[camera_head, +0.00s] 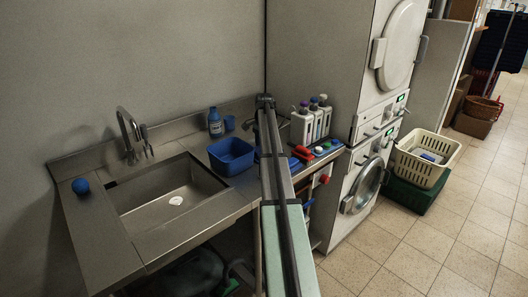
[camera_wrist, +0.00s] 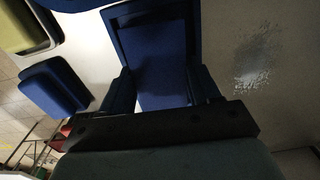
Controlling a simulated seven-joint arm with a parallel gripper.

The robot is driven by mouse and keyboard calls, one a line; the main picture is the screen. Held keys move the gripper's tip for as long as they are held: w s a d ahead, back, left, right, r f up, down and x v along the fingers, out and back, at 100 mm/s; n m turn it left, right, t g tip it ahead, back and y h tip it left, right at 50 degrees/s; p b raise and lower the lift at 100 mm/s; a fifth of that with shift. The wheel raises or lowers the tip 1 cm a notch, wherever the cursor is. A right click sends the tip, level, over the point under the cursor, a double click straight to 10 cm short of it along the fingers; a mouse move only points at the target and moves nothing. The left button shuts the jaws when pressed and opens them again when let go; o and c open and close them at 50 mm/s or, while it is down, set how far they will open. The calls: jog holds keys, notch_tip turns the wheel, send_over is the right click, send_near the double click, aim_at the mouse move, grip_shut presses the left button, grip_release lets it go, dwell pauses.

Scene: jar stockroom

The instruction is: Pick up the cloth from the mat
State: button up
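I cannot clearly make out a cloth. In the head view, a dark mat or tray at the counter's right end bears a red item (camera_head: 303,152) and small coloured pieces. A flat blue piece (camera_head: 293,162) lies at its left edge, partly hidden by my arm; I cannot tell whether it is the cloth. My gripper (camera_wrist: 163,98) shows in the wrist view with its two dark blue fingers wide apart. A blue squarish thing (camera_wrist: 155,45) shows between and beyond them, with no visible grip on it. My arm hides part of the counter.
A blue tub (camera_head: 231,157) stands between the sink (camera_head: 170,195) and my arm. A blue bottle (camera_head: 215,122) and several white bottles (camera_head: 302,124) line the back. Stacked machines (camera_head: 365,185) and a cream basket (camera_head: 425,157) stand at right.

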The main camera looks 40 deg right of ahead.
jog(key=c, duration=0.5)
